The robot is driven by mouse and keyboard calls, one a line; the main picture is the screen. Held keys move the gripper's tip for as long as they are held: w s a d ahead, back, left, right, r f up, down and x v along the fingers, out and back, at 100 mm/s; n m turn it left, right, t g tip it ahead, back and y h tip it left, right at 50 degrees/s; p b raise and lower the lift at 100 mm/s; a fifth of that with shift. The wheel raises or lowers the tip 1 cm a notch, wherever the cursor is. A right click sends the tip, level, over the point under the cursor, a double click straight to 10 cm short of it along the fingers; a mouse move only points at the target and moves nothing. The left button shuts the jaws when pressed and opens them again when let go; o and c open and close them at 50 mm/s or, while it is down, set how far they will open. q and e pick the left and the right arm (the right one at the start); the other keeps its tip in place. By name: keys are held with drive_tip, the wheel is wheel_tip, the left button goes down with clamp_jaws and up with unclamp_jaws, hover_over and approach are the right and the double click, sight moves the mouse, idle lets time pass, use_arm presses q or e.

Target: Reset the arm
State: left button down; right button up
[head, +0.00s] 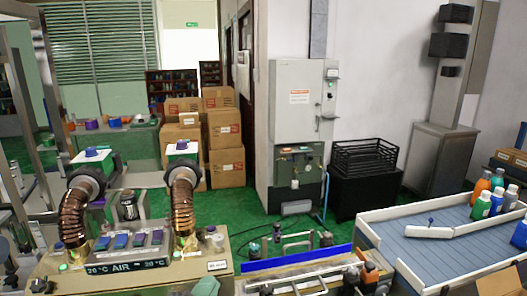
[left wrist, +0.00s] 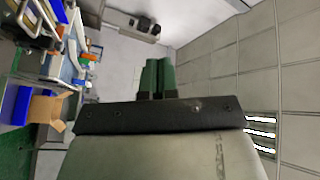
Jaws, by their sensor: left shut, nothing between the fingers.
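My left gripper (left wrist: 160,75) shows in the left wrist view. Its two green fingers stand side by side, closed together, with nothing visible between them. They point towards a pale wall and ceiling, clear of the objects around. I cannot make out the left gripper in the head view. My right gripper is in neither view. The sleeve applicator machine (head: 140,262) stands at the lower left of the head view, with two copper-coloured hoses (head: 183,208) and a row of buttons on its front panel.
A conveyor (head: 400,254) with several coloured bottles (head: 483,205) is at the right. A grey cabinet (head: 288,130), stacked cartons (head: 225,128) and a black crate (head: 364,158) stand behind. Green floor lies between. In the left wrist view, an open carton (left wrist: 45,108) is at the left.

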use_arm(q)
drive_tip(key=s+a+f+n+g+y, duration=0.3)
drive_tip(key=s+a+f+n+g, duration=0.15)
drive_tip(key=f, duration=0.25)
drive_tip(key=s+a+f+n+g+y, duration=0.3)
drive_tip(key=s+f+n, duration=0.2)
drive_tip(key=f, duration=0.2)
drive_tip(key=s+a+f+n+g, duration=0.1)
drive_tip(key=s+f+n+g, duration=0.1)
drive_tip(key=s+f+g, duration=0.35)
drive_tip(key=s+a+f+n+g, duration=0.2)
drive_tip(key=s+f, duration=0.1)
drive_tip(key=s, duration=0.6)
wheel_tip(320, 180, down, 25)
drive_tip(key=g, duration=0.2)
drive_tip(key=s+a+f, duration=0.2)
drive_tip(key=s+f, duration=1.4)
drive_tip(key=shift+s+a+g, duration=0.25)
drive_tip(key=shift+s+g, duration=0.1)
drive_tip(key=shift+g, duration=0.05)
